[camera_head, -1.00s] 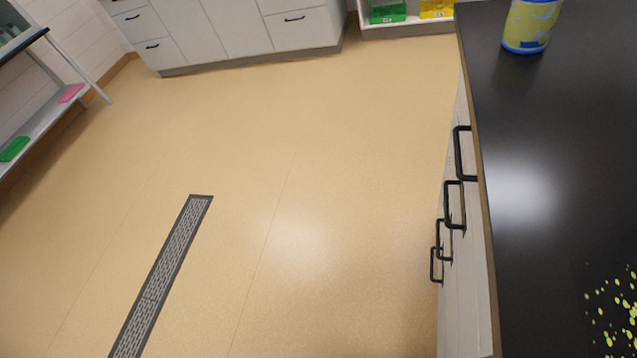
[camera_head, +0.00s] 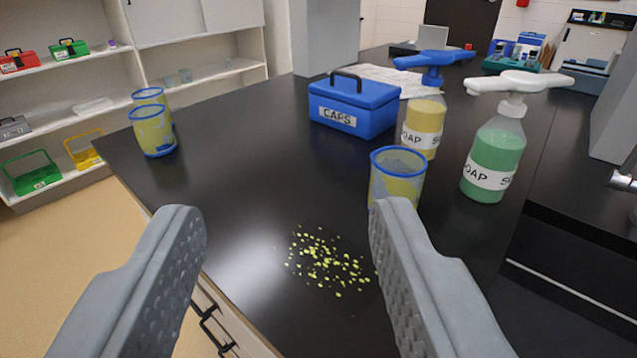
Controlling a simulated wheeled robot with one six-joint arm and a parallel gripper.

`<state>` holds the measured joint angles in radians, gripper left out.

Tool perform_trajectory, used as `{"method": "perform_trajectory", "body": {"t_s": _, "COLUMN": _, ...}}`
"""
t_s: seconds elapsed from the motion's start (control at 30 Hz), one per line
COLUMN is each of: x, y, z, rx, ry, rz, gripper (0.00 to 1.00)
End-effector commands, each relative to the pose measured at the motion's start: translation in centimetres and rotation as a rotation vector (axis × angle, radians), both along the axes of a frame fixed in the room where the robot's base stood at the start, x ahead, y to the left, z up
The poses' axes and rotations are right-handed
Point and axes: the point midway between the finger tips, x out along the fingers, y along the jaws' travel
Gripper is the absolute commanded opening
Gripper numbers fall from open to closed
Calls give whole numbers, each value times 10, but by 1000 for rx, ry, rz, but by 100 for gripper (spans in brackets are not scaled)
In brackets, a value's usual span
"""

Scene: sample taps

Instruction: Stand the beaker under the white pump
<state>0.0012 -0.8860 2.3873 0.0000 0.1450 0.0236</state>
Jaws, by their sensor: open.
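A see-through yellowish beaker with a blue rim (camera_head: 398,178) stands upright on the black counter, right of centre. It is in front of the blue-pump soap bottle (camera_head: 424,125) and left of the white-pump soap bottle (camera_head: 492,155), which holds green liquid. The white pump (camera_head: 518,82) sits above and to the right of the beaker, not over it. My gripper (camera_head: 285,212) is open and empty, nearer the camera than the beaker. The right finger overlaps the beaker's lower part in the picture and hides its base.
Two similar beakers (camera_head: 154,132) stand at the counter's left edge. A blue CAPS box (camera_head: 354,106) stands behind, near a grey post (camera_head: 324,38). Yellow-green specks (camera_head: 328,262) lie on the counter between my fingers. A sink area (camera_head: 575,265) is at right. The counter's middle left is clear.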

Motion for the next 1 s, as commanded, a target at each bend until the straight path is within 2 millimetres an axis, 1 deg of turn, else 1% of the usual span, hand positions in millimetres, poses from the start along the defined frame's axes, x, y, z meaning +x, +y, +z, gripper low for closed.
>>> {"method": "perform_trajectory", "body": {"t_s": 0.03, "x": 8, "y": -1, "z": 0, "rx": 22, "ry": 28, "rz": -4, "gripper": 37}}
{"method": "perform_trajectory", "body": {"t_s": 0.17, "x": 33, "y": -3, "z": -2, "rx": 117, "ry": 138, "rz": -24, "gripper": 11}}
{"method": "perform_trajectory", "body": {"t_s": 0.2, "x": 41, "y": -3, "z": -3, "rx": 153, "ry": 180, "rz": -34, "gripper": 4}}
{"method": "perform_trajectory", "body": {"t_s": 0.23, "x": 48, "y": -4, "z": -3, "rx": 180, "ry": 212, "rz": -44, "gripper": 0}}
{"method": "perform_trajectory", "body": {"t_s": 0.5, "x": 102, "y": -10, "z": -15, "rx": 421, "ry": 484, "rz": -163, "gripper": 0}}
{"method": "perform_trajectory", "body": {"t_s": 0.67, "x": 131, "y": -15, "z": -23, "rx": 553, "ry": 637, "rz": -264, "gripper": 0}}
{"method": "perform_trajectory", "body": {"t_s": 1.0, "x": 185, "y": -25, "z": -44, "rx": 802, "ry": 931, "rz": -557, "gripper": 0}}
